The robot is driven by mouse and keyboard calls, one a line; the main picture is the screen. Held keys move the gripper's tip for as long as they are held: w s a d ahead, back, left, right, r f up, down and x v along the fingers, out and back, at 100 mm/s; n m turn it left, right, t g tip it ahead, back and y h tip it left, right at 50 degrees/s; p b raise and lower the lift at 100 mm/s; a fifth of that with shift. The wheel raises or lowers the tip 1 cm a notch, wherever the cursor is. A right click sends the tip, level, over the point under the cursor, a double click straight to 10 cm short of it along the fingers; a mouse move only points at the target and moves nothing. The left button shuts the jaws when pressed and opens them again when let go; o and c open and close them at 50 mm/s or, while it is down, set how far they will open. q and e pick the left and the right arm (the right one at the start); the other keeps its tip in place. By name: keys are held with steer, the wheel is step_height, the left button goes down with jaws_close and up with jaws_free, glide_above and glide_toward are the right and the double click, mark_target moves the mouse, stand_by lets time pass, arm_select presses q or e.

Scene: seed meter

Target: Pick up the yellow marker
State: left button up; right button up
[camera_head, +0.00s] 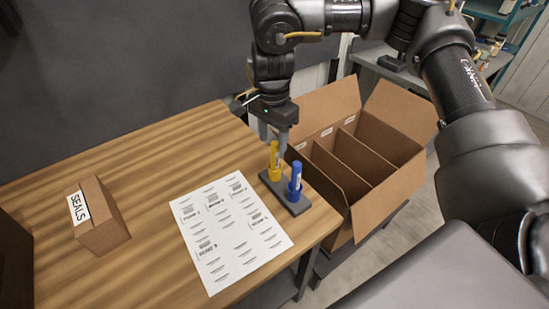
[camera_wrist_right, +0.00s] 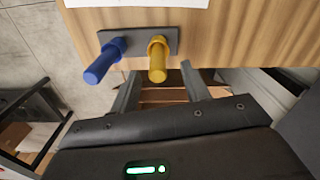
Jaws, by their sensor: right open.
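The yellow marker (camera_head: 274,160) stands upright in a dark holder (camera_head: 293,207) near the right edge of the wooden table. A blue marker (camera_head: 295,181) stands in the same holder beside it. My right gripper (camera_head: 275,137) is above the yellow marker, pointing down, with its fingers apart. In the right wrist view the yellow marker (camera_wrist_right: 157,60) is just beyond the open fingers of the gripper (camera_wrist_right: 160,78), nearly in line with the gap. Nothing is held. The blue marker (camera_wrist_right: 103,62) is to its left. My left gripper is not in view.
A printed sheet (camera_head: 228,232) lies on the table (camera_head: 150,150) left of the holder. A box labelled SEALS (camera_head: 103,225) sits farther left. An open cardboard box (camera_head: 345,215) with dividers stands right of the table. The table's back left is clear.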

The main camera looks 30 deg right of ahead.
mark_target(275, 142)
steer(key=f, duration=0.2)
steer(key=f+p, duration=0.1)
steer(key=shift+s+d+f, duration=0.1)
steer(key=shift+d+f, duration=0.15)
steer(key=shift+f, duration=0.5)
steer(key=shift+a, duration=0.1)
steer(key=shift+s, duration=0.1)
steer(key=shift+c, duration=0.2)
jaws_close()
steer(key=shift+r, duration=0.1)
